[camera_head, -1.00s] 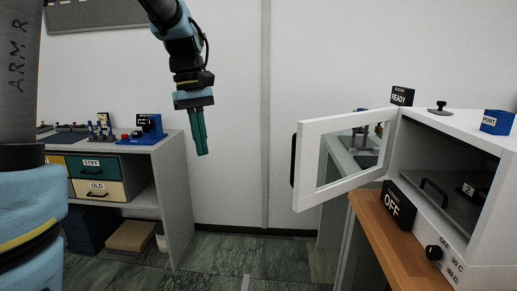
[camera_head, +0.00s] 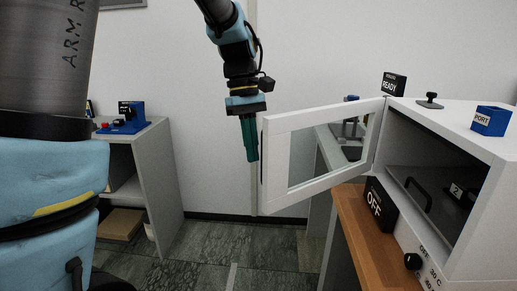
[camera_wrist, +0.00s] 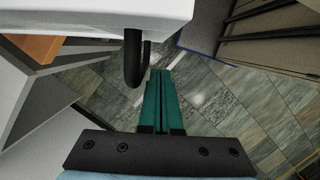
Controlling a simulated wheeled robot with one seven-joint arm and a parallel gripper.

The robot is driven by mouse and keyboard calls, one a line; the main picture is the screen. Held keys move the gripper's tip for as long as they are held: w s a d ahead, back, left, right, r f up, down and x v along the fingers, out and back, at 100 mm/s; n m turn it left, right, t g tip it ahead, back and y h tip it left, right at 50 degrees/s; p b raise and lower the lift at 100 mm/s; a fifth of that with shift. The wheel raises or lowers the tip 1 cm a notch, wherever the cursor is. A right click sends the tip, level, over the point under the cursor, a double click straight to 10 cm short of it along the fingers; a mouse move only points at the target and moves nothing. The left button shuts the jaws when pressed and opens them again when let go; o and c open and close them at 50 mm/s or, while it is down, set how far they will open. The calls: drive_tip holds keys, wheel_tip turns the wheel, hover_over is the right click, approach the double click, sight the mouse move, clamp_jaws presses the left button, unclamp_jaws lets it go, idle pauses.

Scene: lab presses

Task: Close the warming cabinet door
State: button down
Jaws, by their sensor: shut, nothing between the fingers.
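The warming cabinet (camera_head: 480,175) stands at the right with its inside in view. Its white-framed door (camera_head: 278,185) with a clear pane stands wide open, swung out to the left. My gripper (camera_head: 252,160) points down beside the door's free edge, shut and empty. In the wrist view the shut green fingers (camera_wrist: 160,75) lie just right of the black door handle (camera_wrist: 133,60). The white door edge (camera_wrist: 90,12) fills the top left there. I cannot tell whether the fingers touch the handle or door.
The cabinet sits on a wooden-topped bench (camera_head: 365,240). A black OFF sign (camera_head: 378,204) stands in front of the opening, below the door. A READY sign (camera_head: 394,84) and a blue PORT block (camera_head: 490,121) are on top. A grey shelf unit (camera_head: 160,185) stands left, with open floor between.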

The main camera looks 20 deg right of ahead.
sight(263, 173)
drive_tip(key=shift+s+d+r, duration=0.1)
drive_tip(key=shift+s+d, duration=0.05)
drive_tip(key=shift+s, duration=0.6)
drive_tip(key=shift+s+d+r, duration=0.1)
drive_tip(key=shift+s, duration=0.6)
drive_tip(key=shift+s+p, duration=0.3)
drive_tip(key=shift+s, duration=0.2)
drive_tip(key=s+d+n+p, duration=0.3)
drive_tip(key=s+d, duration=0.7)
drive_tip(key=s, duration=0.4)
drive_tip(key=s+d+n+t+h+p, duration=0.1)
drive_tip(key=s+d+n+p, duration=0.2)
drive_tip(key=s+d, duration=0.7)
drive_tip(key=s+n, duration=0.1)
drive_tip(key=s, duration=0.4)
drive_tip(key=shift+d+n+h+p, duration=0.3)
drive_tip(key=shift+d+n, duration=0.05)
drive_tip(key=shift+n, duration=0.05)
